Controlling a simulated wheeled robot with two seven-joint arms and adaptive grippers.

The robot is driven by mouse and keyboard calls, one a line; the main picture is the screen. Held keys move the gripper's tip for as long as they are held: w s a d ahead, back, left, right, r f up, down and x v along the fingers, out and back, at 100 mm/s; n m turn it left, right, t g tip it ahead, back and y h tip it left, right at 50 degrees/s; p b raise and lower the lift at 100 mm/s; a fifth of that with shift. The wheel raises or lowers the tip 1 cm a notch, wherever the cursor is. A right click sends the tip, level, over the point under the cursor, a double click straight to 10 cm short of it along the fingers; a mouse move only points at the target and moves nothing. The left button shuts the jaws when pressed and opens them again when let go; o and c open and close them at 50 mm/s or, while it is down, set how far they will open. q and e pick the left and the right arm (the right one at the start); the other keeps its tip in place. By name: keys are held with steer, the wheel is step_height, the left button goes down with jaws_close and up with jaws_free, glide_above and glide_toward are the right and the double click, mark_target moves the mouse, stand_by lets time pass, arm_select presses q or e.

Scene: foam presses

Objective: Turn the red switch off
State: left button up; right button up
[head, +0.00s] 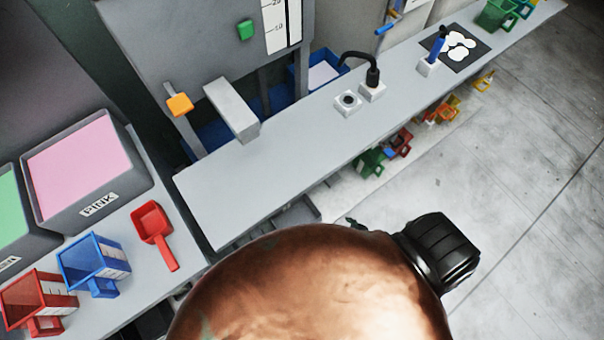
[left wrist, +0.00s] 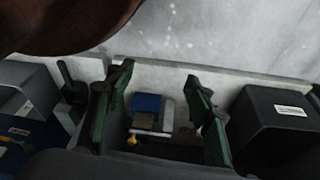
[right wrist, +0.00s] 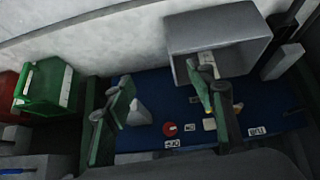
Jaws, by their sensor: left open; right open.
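In the right wrist view, a small round red switch (right wrist: 170,129) with a pale mark sits on a blue surface, with small white labels (right wrist: 172,144) beside it. The labels are too blurred to read surely. My right gripper (right wrist: 165,82) is open and empty, and the switch shows between its green fingers, apart from them. I do not make out this switch in the head view. My left gripper (left wrist: 159,76) is open and empty in the left wrist view. A blue block-like thing (left wrist: 147,103) shows below, between its fingers.
In the head view, a long grey bench (head: 260,165) carries a black hose fitting (head: 372,75) and a dark mat (head: 440,58). A pink-filled bin (head: 80,170), a red scoop (head: 152,225) and a blue jug (head: 92,262) stand at left. Bare floor (head: 500,190) lies right.

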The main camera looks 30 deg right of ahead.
arm_select(q)
steer(key=w+d+t+h+b, duration=0.2)
steer(key=w+d+b, duration=0.8)
steer(key=b, duration=1.7)
step_height(320, 180, down, 5)
steer(key=w+a+t+b, duration=0.2)
steer(key=a, duration=0.1)
steer(key=shift+w+n, duration=0.3)
steer(key=shift+w, duration=0.05)
arm_select(e)
steer(key=w+t+y, duration=0.1)
steer(key=w+t, duration=0.9)
steer(key=w, duration=2.3)
steer(key=shift+w+d+f+t, duration=0.15)
steer(key=shift+d+f+t, duration=0.1)
steer(key=shift+f+t, duration=0.05)
arm_select(q)
steer(key=shift+r, duration=0.1)
arm_select(e)
steer(key=shift+m, duration=0.3)
steer(key=c, duration=1.1)
